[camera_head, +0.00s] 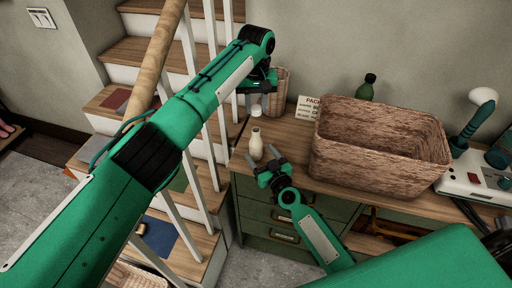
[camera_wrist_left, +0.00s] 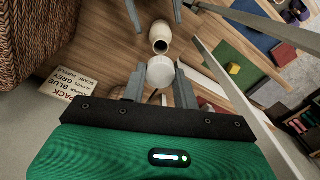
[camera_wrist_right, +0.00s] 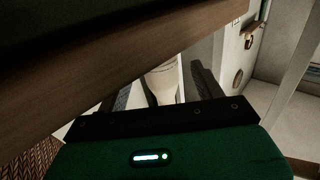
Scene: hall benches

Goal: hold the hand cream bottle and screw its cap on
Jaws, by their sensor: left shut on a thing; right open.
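The cream-coloured hand cream bottle (camera_head: 256,146) stands upright on the wooden bench top near its left end. Its open mouth shows in the left wrist view (camera_wrist_left: 160,44). My left gripper (camera_head: 258,100) is above the bottle, shut on the white cap (camera_wrist_left: 160,72). The cap (camera_head: 256,110) is apart from the bottle's neck. My right gripper (camera_head: 264,161) is low at the bench's front edge, open, with its fingers pointing at the bottle. In the right wrist view the bottle (camera_wrist_right: 162,82) shows between the fingers, partly hidden by the bench edge.
A smaller wicker basket (camera_head: 277,93) is behind the left gripper. White stair balusters (camera_head: 200,125) stand close on the left.

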